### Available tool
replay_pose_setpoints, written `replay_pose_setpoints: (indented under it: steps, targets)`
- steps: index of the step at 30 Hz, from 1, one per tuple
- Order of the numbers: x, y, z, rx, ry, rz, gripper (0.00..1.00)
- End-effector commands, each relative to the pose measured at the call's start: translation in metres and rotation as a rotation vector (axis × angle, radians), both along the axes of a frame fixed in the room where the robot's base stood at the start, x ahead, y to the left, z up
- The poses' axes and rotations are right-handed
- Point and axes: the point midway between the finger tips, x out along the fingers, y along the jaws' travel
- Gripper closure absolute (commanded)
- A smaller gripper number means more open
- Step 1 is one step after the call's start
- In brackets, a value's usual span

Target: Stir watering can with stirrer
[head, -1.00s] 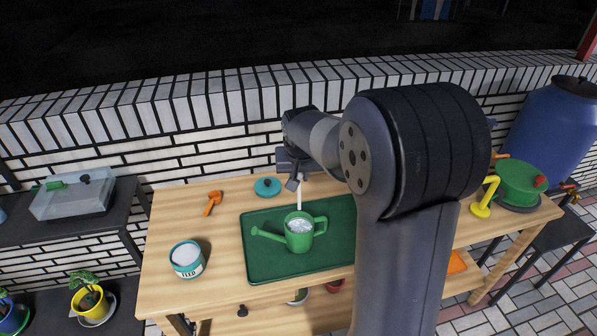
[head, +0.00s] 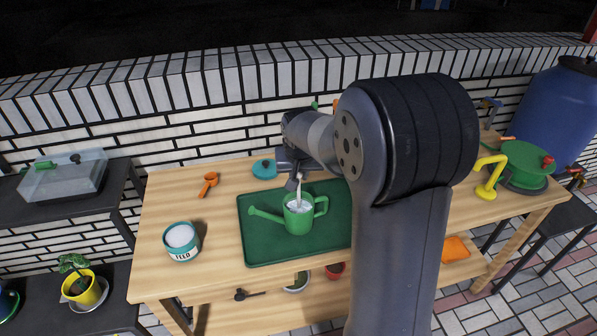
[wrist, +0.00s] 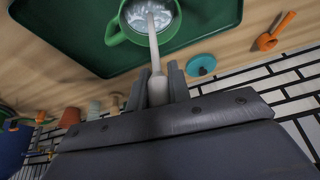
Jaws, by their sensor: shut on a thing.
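The green watering can (head: 299,220) stands upright on the dark green tray (head: 262,252), its spout toward the left. Whitish contents show in its open top. My gripper (head: 296,178) is above the can, shut on the pale stirrer (head: 299,190). The stirrer's lower end reaches into the can's opening, and its tip is hidden in the contents. In the wrist view the stirrer (wrist: 153,48) runs from between my fingers (wrist: 160,88) into the can (wrist: 116,36).
A feed tin (head: 182,243) stands left of the tray. An orange scoop (head: 208,184) and a teal lid (head: 264,169) lie behind. A yellow object (head: 488,178) and a green round container (head: 524,166) are at the right.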

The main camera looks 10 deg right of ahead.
Motion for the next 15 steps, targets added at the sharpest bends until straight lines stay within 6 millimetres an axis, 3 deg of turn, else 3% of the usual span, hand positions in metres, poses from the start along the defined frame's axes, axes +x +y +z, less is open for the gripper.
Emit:
replay_pose_setpoints:
  steps: [15]
  targets:
    - [0.0, 0.0, -0.043, 0.0, 0.001, 0.0, 1.0]
